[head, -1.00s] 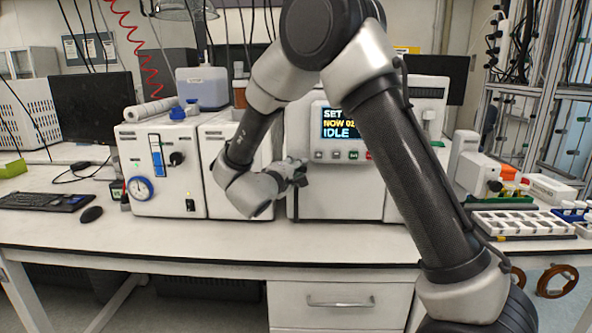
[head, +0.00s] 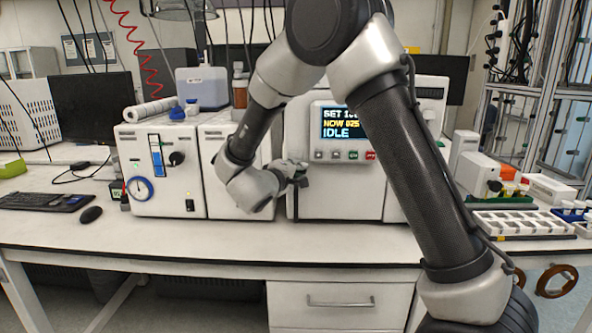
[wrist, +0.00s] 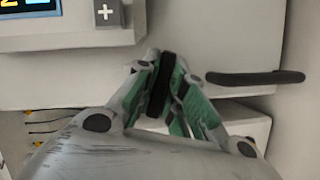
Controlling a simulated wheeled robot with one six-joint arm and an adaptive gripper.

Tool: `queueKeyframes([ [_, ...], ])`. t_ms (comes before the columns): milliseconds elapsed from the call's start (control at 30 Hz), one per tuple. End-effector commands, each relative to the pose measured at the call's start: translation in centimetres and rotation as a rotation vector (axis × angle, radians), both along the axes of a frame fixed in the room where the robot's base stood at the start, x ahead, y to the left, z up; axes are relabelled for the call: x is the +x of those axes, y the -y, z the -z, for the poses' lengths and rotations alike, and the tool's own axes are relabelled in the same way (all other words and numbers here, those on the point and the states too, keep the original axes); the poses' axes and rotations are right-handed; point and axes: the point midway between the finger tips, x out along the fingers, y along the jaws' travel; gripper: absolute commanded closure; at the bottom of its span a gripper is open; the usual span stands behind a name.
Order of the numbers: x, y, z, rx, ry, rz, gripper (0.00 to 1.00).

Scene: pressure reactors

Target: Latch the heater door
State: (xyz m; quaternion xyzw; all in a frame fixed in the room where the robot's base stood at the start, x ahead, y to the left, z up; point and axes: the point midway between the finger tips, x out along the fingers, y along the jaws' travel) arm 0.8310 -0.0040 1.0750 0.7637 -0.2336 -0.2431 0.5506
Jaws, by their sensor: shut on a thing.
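The heater is the white cabinet in the middle of the bench, with a lit screen (head: 345,122) reading IDLE. My gripper (head: 297,172) is at its front left edge, below and left of the screen. In the wrist view my gripper (wrist: 160,88) is shut on an upright black handle (wrist: 160,82), with green pads on both sides of it. A second black bar (wrist: 255,78) lies level on the pale surface to the right. The door's edge is partly hidden by my arm, and I cannot tell whether the door sits flush.
A white box with a blue dial (head: 140,188) stands left of the heater. A tray (head: 520,222) and other equipment stand to the right. A keyboard (head: 42,201) and a mouse (head: 91,214) lie at left. The bench front (head: 210,240) is clear.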

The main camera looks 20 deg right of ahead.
Motion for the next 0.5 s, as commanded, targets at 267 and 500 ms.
queueKeyframes([
  [267,0.0,0.02,-0.11,0.224,0.071,-0.001,1.0],
  [500,-0.03,0.01,-0.06,0.44,0.137,0.0,1.0],
])
